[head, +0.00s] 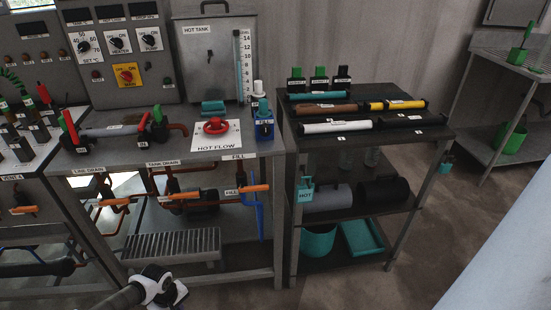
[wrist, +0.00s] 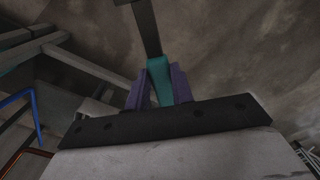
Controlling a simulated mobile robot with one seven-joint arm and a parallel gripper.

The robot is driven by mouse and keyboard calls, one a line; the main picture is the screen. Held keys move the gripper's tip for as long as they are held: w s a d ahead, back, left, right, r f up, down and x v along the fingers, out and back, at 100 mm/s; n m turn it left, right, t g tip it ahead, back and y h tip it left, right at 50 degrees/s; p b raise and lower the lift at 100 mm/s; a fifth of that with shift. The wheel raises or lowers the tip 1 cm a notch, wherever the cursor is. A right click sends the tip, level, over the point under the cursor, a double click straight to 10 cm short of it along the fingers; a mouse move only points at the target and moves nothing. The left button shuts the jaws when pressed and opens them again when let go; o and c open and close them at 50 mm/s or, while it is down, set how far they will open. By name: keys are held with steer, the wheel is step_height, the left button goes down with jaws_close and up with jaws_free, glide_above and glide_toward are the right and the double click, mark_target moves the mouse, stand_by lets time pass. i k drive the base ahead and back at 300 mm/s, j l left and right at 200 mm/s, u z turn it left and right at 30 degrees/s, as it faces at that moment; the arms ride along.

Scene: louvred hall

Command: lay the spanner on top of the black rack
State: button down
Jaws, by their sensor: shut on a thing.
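My gripper (wrist: 160,82) shows in the wrist view, its two purple fingers shut on a teal grip. A dark flat shaft, which appears to be the spanner (wrist: 148,28), runs up from that grip to the top edge; its far end is out of view. The black rack (head: 378,139) stands right of centre in the head view. Its top bears several labelled tubes, including a white one (head: 337,127), a brown one (head: 323,110) and a yellow and black one (head: 397,104). My gripper and the spanner cannot be made out in the head view.
A teal HOT tag (head: 305,191) hangs at the rack's front left. Bare floor (head: 435,220) lies right of the rack.

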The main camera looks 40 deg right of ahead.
mark_target(377, 87)
steer(key=k+l+z, duration=0.15)
steer(key=l, duration=0.25)
steer(key=k+l+z, duration=0.15)
steer(key=l, duration=0.25)
steer(key=k+l, duration=0.1)
steer(key=l, duration=0.3)
steer(key=k+l, duration=0.1)
steer(key=l, duration=0.3)
steer(key=k+l+z, duration=0.1)
steer(key=l, duration=0.35)
steer(key=k+l, duration=0.15)
steer(key=l, duration=0.25)
